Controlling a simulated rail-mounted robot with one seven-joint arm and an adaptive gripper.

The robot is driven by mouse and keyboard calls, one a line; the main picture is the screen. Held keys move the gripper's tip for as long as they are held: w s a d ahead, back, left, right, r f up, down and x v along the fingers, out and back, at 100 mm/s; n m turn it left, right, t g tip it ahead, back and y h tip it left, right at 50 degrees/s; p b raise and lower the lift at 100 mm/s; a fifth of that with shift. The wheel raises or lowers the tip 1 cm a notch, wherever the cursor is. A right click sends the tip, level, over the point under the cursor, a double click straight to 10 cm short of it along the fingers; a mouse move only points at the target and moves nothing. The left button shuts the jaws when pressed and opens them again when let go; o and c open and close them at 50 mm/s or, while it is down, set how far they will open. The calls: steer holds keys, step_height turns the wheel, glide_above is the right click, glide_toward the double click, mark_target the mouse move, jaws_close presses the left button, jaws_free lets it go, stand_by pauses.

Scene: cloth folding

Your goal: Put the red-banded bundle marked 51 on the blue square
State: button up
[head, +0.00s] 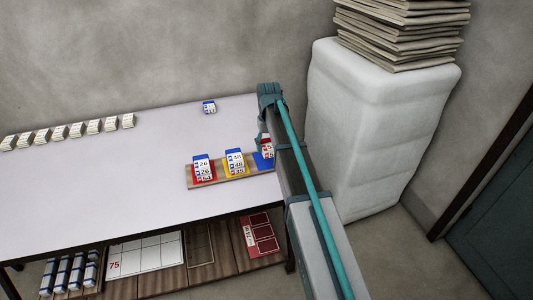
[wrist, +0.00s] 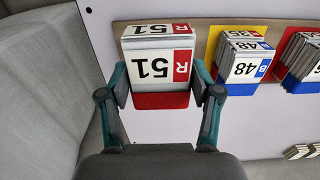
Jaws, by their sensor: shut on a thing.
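The red-banded bundle marked 51 (wrist: 158,68) is between the fingers of my gripper (wrist: 161,84), upright, with its label facing the wrist camera. In the head view only part of the bundle (head: 267,147) shows, beside my arm. The blue square (head: 262,162) is at the right end of a wooden board (head: 217,178), partly hidden by my arm. The bundle is over or on the blue square; I cannot tell whether it touches it. My gripper is shut on the bundle.
On the board, a blue-banded bundle marked 26 (head: 202,166) stands on a red square and bundles marked 48 (head: 235,161) on a yellow one. Another blue-banded bundle (head: 209,107) stands farther back. Several pale bundles (head: 77,130) line the table's back left. The table middle is clear.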

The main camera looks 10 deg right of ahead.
glide_above(266, 160)
step_height(266, 160, down, 5)
steer(key=shift+f+p, duration=0.1)
steer(key=shift+p, duration=0.25)
steer(key=shift+w+f+p, duration=0.1)
steer(key=shift+f+p, duration=0.3)
steer(key=shift+f, duration=1.3)
steer(key=shift+f, duration=0.15)
steer(key=o, duration=1.2)
steer(key=shift+c, duration=0.2)
step_height(266, 160, up, 12)
steer(key=shift+r+b, duration=0.2)
steer(key=shift+b, duration=0.65)
steer(key=shift+f, duration=0.1)
